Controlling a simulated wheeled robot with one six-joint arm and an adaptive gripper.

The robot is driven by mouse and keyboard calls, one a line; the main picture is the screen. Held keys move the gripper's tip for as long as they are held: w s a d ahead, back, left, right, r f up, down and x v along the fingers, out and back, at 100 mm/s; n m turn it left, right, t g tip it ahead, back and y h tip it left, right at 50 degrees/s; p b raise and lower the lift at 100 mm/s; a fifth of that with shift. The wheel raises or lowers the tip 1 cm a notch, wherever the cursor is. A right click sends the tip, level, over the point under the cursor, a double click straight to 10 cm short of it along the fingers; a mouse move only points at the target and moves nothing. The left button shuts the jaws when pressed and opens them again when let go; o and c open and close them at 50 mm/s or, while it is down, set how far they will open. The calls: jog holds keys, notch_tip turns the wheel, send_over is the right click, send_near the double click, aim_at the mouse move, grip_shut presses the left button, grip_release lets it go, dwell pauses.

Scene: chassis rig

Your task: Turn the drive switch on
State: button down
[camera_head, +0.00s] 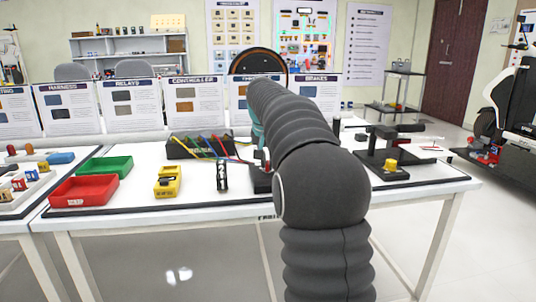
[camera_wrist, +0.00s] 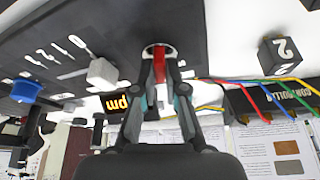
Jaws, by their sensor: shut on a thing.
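A red switch lever (camera_wrist: 159,62) stands out of a round metal collar on a black panel (camera_wrist: 100,28) in the wrist view. My gripper (camera_wrist: 159,78) has its two fingertips closed on either side of this lever, touching it. The wrist picture appears upside down. In the head view my dark arm reaches over the table and covers most of the gripper and panel; only a black part of the panel (camera_head: 261,181) shows beside the arm. Lettering naming the switch is not readable.
A black block marked 2 (camera_head: 222,176) and a controller with coloured wires (camera_head: 185,150) stand nearby. Red (camera_head: 83,190) and green (camera_head: 105,166) bins are left.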

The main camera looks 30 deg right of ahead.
jog(key=shift+m+g+h+p, duration=0.3)
jog(key=shift+m+p, duration=0.1)
jog(key=shift+m, duration=0.7)
jog(key=c, duration=1.2)
grip_release()
jog(key=shift+a, duration=0.1)
jog(key=v, duration=1.2)
jog(key=shift+w, duration=0.15)
